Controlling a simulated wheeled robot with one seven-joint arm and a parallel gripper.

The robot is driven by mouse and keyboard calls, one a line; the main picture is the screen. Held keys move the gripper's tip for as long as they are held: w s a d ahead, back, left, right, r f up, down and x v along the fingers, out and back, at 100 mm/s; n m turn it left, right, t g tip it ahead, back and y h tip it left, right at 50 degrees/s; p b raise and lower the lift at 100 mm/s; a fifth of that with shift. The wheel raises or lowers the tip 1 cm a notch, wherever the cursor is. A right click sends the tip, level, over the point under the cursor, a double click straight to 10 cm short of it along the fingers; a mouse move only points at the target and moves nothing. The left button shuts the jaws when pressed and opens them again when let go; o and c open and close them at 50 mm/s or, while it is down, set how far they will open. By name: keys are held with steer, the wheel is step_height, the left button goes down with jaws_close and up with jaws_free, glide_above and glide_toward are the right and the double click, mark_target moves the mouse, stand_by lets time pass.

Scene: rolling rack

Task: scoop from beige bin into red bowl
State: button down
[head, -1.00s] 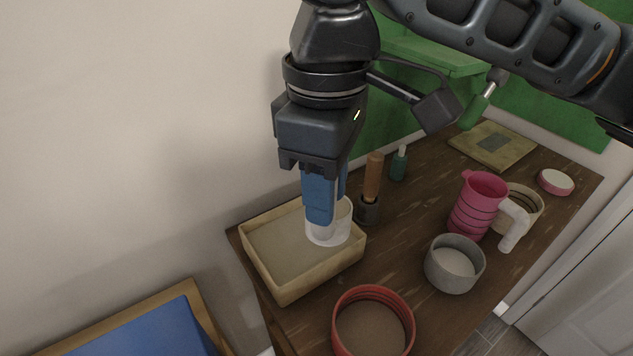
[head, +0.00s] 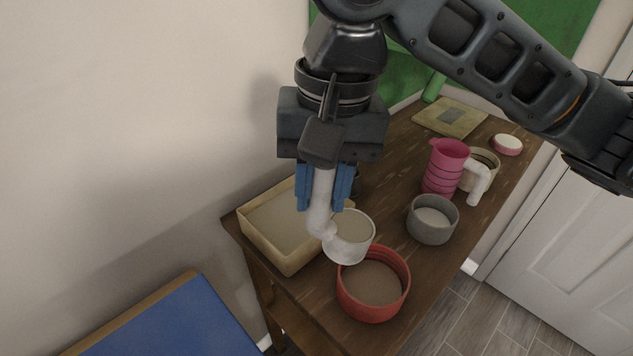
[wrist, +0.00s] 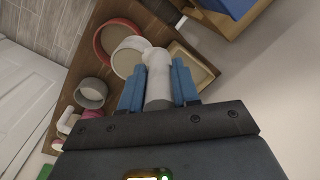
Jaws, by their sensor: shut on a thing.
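My gripper (head: 325,190), with blue fingers, is shut on the handle of a white scoop (head: 347,250). The scoop's cup is upright, with a beige-grey surface inside that looks like scooped material. It hangs between the beige bin (head: 262,243) and the red bowl (head: 368,308), by the bowl's back left rim. In the wrist view my gripper (wrist: 158,88) holds the scoop (wrist: 127,58), whose cup overlaps the red bowl (wrist: 98,42). The beige bin (wrist: 212,70) lies on the other side there. The bowl shows a flat brown inside; I cannot tell whether it is contents or floor.
A grey bowl (head: 432,228) with pale contents stands right of the red bowl on the wooden table (head: 395,213). Behind it are a pink cup (head: 440,175), a beige mug (head: 484,162), a pink-rimmed lid (head: 507,145) and a flat board (head: 450,117). A blue-topped surface (head: 175,325) is lower left.

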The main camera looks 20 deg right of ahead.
mark_target(370, 225)
steer(key=shift+s+d+f+y+b, duration=0.1)
steer(key=shift+d+f+y+b, duration=0.2)
steer(key=shift+f+b, duration=0.5)
steer(key=shift+d+f+y+b, duration=0.25)
steer(key=shift+f+y+b, duration=0.1)
steer(key=shift+f+b, duration=0.35)
steer(key=shift+s+d+f+y+b, duration=0.1)
steer(key=shift+d+f+y+b, duration=0.2)
steer(key=shift+f+b, duration=0.5)
steer(key=f+b, duration=0.1)
steer(key=b, duration=0.1)
steer(key=d+f+y+b, duration=0.1)
steer(key=b, duration=0.1)
steer(key=f+y+b, duration=0.1)
steer(key=b, duration=0.1)
steer(key=shift+d+t, duration=0.3)
steer(key=shift+d, duration=0.05)
steer(key=shift+r+p, duration=0.25)
steer(key=shift+p, duration=0.05)
steer(key=shift+f, duration=0.35)
steer(key=shift+s+d+r+y+b, duration=0.15)
steer(key=shift+d+r+y+b, duration=0.05)
steer(key=shift+d+y, duration=0.7)
steer(key=shift+s+d+r+y+b, duration=0.15)
steer(key=shift+d+y, duration=0.5)
steer(key=shift+y, duration=0.3)
steer(key=shift+d, duration=0.1)
